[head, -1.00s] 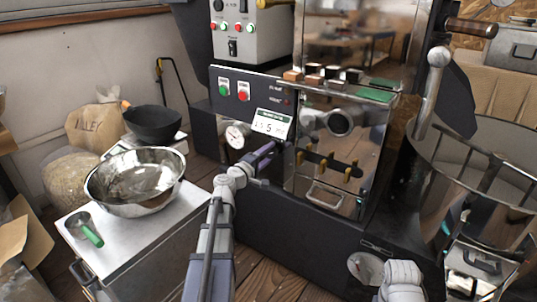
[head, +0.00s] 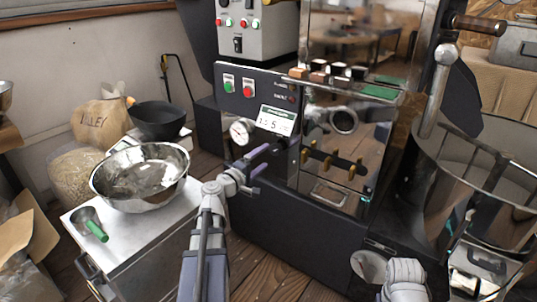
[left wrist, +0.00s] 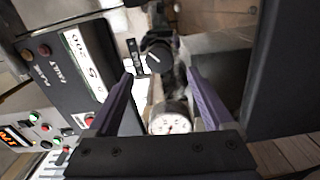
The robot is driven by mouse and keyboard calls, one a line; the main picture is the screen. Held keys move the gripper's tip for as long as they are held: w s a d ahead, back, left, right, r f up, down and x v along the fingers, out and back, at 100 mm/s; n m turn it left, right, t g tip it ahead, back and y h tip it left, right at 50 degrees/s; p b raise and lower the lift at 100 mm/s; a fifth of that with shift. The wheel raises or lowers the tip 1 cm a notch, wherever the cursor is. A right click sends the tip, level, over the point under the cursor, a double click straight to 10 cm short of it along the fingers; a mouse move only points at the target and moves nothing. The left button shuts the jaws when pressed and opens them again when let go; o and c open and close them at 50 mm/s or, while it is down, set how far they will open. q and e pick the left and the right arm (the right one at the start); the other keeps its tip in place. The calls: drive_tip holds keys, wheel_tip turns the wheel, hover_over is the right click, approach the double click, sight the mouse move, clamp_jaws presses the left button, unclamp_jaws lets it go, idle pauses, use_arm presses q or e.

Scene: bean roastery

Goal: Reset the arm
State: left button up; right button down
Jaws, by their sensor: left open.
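My left gripper (head: 262,158) is open and empty in front of the roaster's dark control panel (head: 232,104). Its two purple fingers stand apart. In the left wrist view, a black knob with a white mark (left wrist: 156,57) shows between and beyond the fingertips of my left gripper (left wrist: 159,76), and the fingers appear clear of it. In the head view the knob (head: 282,143) is partly hidden near the fingertips. Part of my right arm shows at the bottom right of the head view, but its gripper does not.
A round gauge (head: 239,132) and a display (head: 276,120) sit close to the left gripper. A metal bowl (head: 140,203) and a green-handled scoop (head: 90,224) are on the white-topped cabinet at left. A large round metal bin (head: 480,150) stands at right. Wooden floor shows between.

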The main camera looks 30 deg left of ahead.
use_arm(q)
drive_tip(key=shift+s, duration=0.75)
drive_tip(key=shift+a, duration=0.1)
